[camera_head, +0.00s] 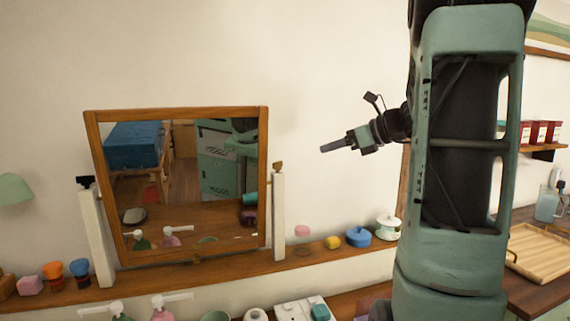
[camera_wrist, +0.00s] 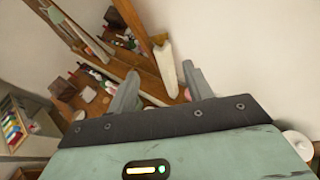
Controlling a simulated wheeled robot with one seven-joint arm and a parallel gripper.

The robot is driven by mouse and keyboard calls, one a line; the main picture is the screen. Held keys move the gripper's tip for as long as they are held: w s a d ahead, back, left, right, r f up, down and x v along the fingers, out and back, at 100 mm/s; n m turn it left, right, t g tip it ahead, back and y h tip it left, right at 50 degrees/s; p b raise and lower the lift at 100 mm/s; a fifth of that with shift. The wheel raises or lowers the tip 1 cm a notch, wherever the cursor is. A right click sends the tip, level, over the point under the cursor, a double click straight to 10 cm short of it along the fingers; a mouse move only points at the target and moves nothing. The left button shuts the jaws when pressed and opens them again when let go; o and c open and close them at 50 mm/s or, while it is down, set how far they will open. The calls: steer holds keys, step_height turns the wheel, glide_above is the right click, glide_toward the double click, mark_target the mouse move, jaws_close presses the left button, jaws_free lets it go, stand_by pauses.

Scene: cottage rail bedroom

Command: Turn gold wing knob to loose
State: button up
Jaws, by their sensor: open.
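The gold wing knob (camera_head: 278,167) sits on top of the white right post of a tilting mirror (camera_head: 264,200). In the wrist view the knob (camera_wrist: 160,40) shows small at the head of the white post, beyond my fingers. My gripper (camera_head: 327,148) is in the air to the right of the knob and slightly higher in the head view, apart from it. Its two fingers (camera_wrist: 161,80) are spread, with nothing between them. The exact turn of the knob's wings is too small to tell.
A black knob (camera_head: 85,181) tops the mirror's left post. The wooden shelf (camera_head: 190,272) below holds cups, a yellow item (camera_head: 333,242) and a blue pot (camera_head: 359,237). A wooden tray (camera_head: 540,252) lies at right. The wall between gripper and mirror is bare.

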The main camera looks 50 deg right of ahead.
mark_target(279, 164)
steer(key=p+x, duration=0.2)
steer(key=x, duration=1.4)
steer(key=shift+w+a+f+p, duration=0.15)
steer(key=shift+w+p, duration=0.15)
steer(key=shift+p, duration=0.05)
steer(key=c, duration=0.7)
